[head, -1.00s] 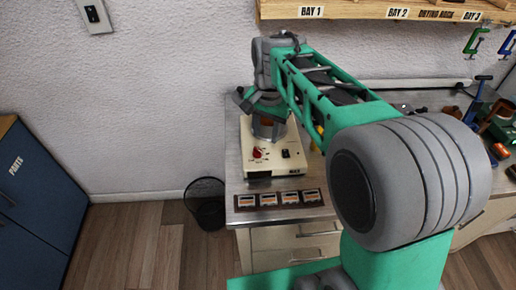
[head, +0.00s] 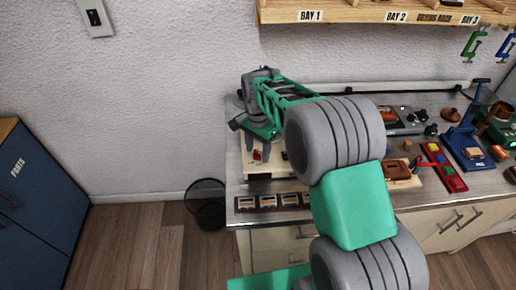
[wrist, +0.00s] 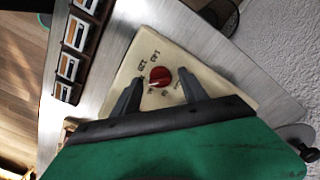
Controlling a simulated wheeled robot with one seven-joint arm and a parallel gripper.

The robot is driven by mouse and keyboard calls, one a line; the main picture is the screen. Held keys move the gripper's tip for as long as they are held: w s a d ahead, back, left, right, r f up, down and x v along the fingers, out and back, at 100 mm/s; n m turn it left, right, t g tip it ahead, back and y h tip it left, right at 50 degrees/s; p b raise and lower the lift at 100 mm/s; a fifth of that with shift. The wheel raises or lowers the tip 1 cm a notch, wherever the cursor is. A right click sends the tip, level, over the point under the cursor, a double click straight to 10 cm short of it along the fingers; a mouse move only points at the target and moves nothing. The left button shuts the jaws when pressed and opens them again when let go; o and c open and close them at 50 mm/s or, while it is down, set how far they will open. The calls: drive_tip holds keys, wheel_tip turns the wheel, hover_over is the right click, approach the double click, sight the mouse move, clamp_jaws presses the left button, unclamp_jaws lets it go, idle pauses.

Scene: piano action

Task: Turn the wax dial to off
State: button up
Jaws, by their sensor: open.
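The wax dial (wrist: 160,76) is a round red knob with a pale pointer line, on the sloping face of a cream box (wrist: 208,78). The printed marks around it are too small to read surely; the pointer aims to the lower left in the wrist view.
A strip of small framed cards (head: 267,202) lies along the bench's front edge, close to the box. A mesh bin (head: 207,203) stands on the floor to the left. Tools and a red tray (head: 444,168) fill the bench at right.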

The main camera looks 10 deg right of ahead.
drive_tip(key=shift+c, duration=0.4)
clamp_jaws()
